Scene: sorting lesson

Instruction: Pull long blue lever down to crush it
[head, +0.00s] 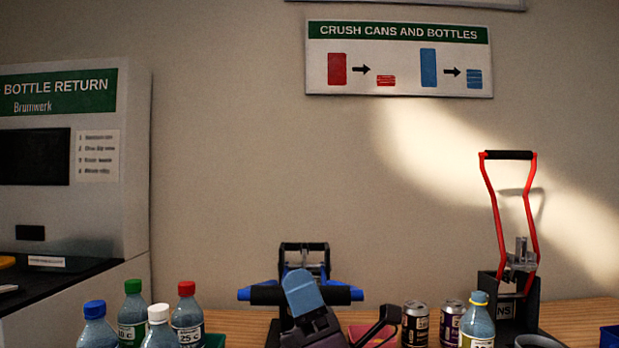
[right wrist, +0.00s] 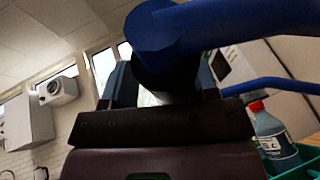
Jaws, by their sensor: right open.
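The blue lever (head: 347,294) belongs to the crusher (head: 304,248) in the lower middle of the head view. Its crossbar has blue ends and a black grip, and lies level across the picture. My right gripper (head: 304,290) is at the middle of this bar and hides part of it. In the right wrist view, the lever's blue tube (right wrist: 205,25) crosses the top, and the black grip lies between the open fingers (right wrist: 165,85). I cannot tell whether the fingers touch it. What lies inside the crusher is hidden. My left gripper is not in view.
Several capped bottles (head: 188,322) stand at the left. A bottle return machine (head: 135,180) stands far left.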

